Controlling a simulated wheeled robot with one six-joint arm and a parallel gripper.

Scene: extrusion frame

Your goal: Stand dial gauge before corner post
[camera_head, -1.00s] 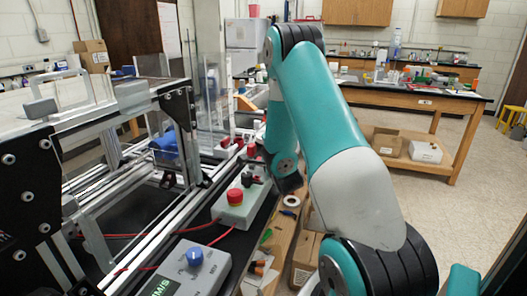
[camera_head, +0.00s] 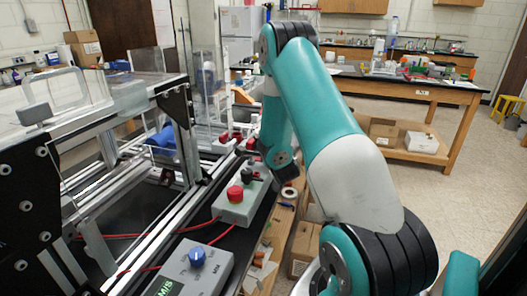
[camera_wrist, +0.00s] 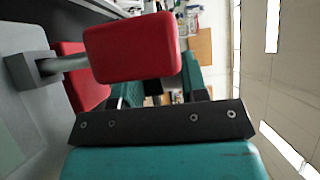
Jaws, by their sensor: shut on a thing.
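In the wrist view my gripper (camera_wrist: 152,92) shows as teal fingers beyond a black bar with screws. It is shut on a small dark thing, mostly hidden behind a red block. I take it to be the dial gauge, but no dial face shows. In the head view the gripper is hidden behind my arm's wrist, at the right edge of the frame bench. The extrusion frame (camera_head: 88,190) fills the left.
The red block (camera_wrist: 130,48) on a grey rod is close to my gripper. A grey box with a red button (camera_head: 235,198) and a box with a blue knob (camera_head: 197,258) sit along the bench, with red cables. Cartons (camera_head: 305,240) stand beside it. The floor (camera_head: 445,200) at right is clear.

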